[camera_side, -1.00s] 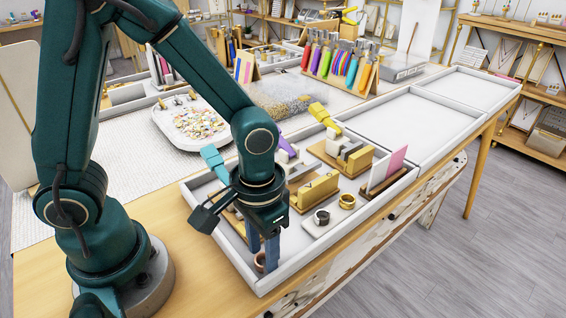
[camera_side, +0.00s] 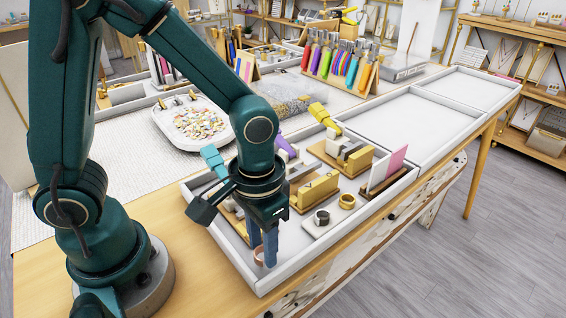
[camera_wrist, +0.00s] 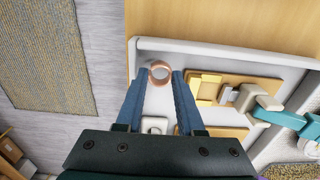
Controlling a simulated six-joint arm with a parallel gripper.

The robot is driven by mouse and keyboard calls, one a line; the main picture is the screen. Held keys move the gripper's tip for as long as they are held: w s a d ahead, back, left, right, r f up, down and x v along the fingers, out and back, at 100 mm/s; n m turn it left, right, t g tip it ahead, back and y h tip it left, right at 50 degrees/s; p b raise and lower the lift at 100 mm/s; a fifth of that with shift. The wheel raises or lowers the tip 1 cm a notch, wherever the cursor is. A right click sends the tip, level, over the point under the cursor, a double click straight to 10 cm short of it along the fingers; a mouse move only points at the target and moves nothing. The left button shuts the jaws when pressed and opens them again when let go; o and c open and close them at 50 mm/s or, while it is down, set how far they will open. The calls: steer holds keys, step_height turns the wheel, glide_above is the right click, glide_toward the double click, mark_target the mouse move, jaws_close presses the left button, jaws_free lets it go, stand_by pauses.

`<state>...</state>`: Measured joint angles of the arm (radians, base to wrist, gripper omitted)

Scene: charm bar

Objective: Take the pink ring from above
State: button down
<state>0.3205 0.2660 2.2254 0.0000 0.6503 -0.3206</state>
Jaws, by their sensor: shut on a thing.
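The pink ring (camera_wrist: 152,79), a coppery pink band, sits between the fingertips of my gripper (camera_wrist: 160,82) in the wrist view. The blue fingers lie against its two sides, shut on it. In the side view the pink ring (camera_side: 259,257) shows beside the blue fingers of my gripper (camera_side: 263,250), which point down at the near left corner of the white tray (camera_side: 250,277). A finger hides part of the ring there. I cannot tell exactly how far it is above the tray floor.
A dark ring (camera_side: 322,216) on a white block and a gold ring (camera_side: 347,201) stand to the right. Yellow holders (camera_side: 318,188) and a pink card (camera_side: 389,165) stand in the tray. Empty white tray sections (camera_side: 400,122) lie farther back.

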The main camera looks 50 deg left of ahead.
steer(key=shift+r, duration=2.1)
